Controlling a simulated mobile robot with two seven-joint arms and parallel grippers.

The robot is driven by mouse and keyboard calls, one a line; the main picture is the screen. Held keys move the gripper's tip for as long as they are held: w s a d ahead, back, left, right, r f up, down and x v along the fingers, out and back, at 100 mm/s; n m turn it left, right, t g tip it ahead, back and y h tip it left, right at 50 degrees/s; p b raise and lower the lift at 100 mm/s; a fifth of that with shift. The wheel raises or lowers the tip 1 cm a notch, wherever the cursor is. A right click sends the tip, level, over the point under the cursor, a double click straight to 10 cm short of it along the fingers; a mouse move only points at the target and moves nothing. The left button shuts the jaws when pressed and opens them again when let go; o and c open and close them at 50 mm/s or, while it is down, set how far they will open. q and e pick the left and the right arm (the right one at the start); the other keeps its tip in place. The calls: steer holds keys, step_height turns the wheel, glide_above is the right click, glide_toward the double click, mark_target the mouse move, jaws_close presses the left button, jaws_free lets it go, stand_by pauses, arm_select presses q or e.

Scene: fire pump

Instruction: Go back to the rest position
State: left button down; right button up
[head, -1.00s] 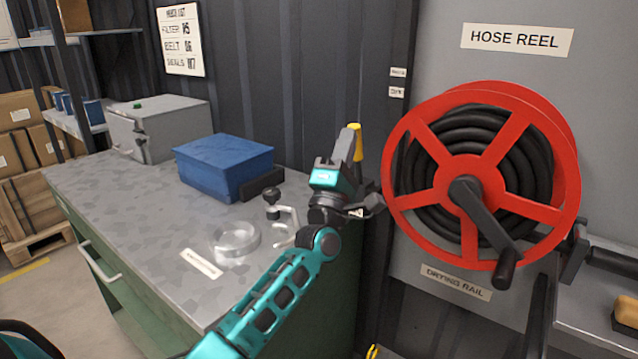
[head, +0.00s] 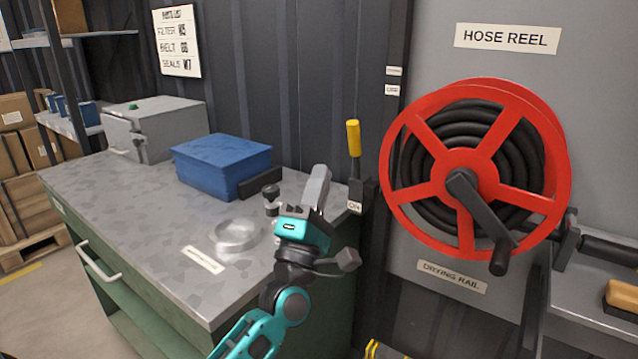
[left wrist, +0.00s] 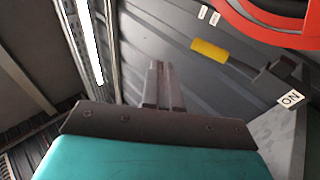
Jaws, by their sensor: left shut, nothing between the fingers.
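My left gripper (head: 318,186) is over the right end of the grey workbench, its fingers pointing up. The fingers are shut with nothing between them, and they also show in the left wrist view (left wrist: 160,85). A lever with a yellow handle (head: 353,138) stands upright on the wall post to the right of the gripper, apart from it. The lever also shows in the left wrist view (left wrist: 209,51), near an ON label (left wrist: 291,97). My right gripper is in neither view.
The workbench (head: 130,215) holds a blue box (head: 222,165), a grey metal case (head: 160,125) and a clear round dish (head: 237,234). A red hose reel (head: 476,180) is on the panel at right. A brush-like block (head: 622,297) lies on the right shelf.

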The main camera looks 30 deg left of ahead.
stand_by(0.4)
arm_select(q)
steer(key=s+d+f+m+g+h, duration=0.2)
steer(key=d+f+m+g+h, duration=0.15)
steer(key=f+m, duration=0.45)
steer(key=s+d+f+m+g+h, duration=0.2)
steer(key=d+f+m+g+h, duration=0.15)
steer(key=f+m, duration=0.45)
steer(key=s+d+f+m+g, duration=0.1)
steer(key=s+f+m+g, duration=0.3)
steer(key=s+f, duration=0.4)
steer(key=s+d+f+m+g, duration=0.2)
steer(key=s+f+m+g, duration=0.2)
steer(key=f, duration=0.9)
steer(key=s, duration=0.3)
steer(key=shift+s+m, duration=0.35)
steer(key=shift+m, duration=0.05)
steer(key=shift+f, duration=0.1)
